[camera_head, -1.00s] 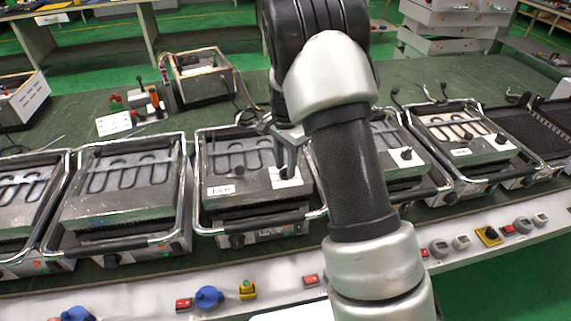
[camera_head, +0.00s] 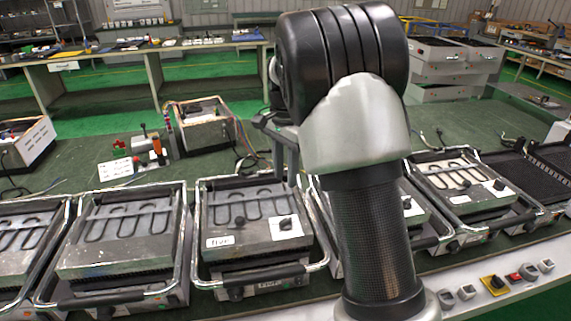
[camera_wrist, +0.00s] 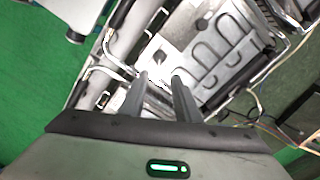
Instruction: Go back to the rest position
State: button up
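My gripper (camera_head: 284,165) shows in the head view partly behind my own arm, above the back edge of a contact grill (camera_head: 250,215) labelled "five". It is apart from the grill. In the wrist view my gripper (camera_wrist: 159,78) has two dark fingers standing apart with nothing between them. The grill's plate with its looped heating element (camera_wrist: 220,48) lies below and beyond the fingertips. A black knob (camera_head: 285,224) sits on the white patch at the right of this grill's top, and another dark knob (camera_head: 239,221) lies on its plate.
More grills stand in a row, left (camera_head: 122,232) and right (camera_head: 462,184), some partly hidden by my arm. Behind are an open box with wires (camera_head: 203,128) and a small red-and-orange device (camera_head: 150,150). Switches (camera_head: 494,284) line the front edge.

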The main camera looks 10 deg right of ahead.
jog(key=shift+r, duration=1.05)
jog(key=s+r+n+t+p, duration=0.25)
jog(key=s+r+n, duration=0.25)
jog(key=s+r, duration=0.8)
jog(key=s+r+n+t+p, duration=0.1)
jog(key=s+n+t+p, duration=0.2)
jog(key=s+n, duration=0.4)
jog(key=s, duration=0.9)
jog(key=shift+r+p, duration=0.15)
jog(key=shift+p, duration=0.2)
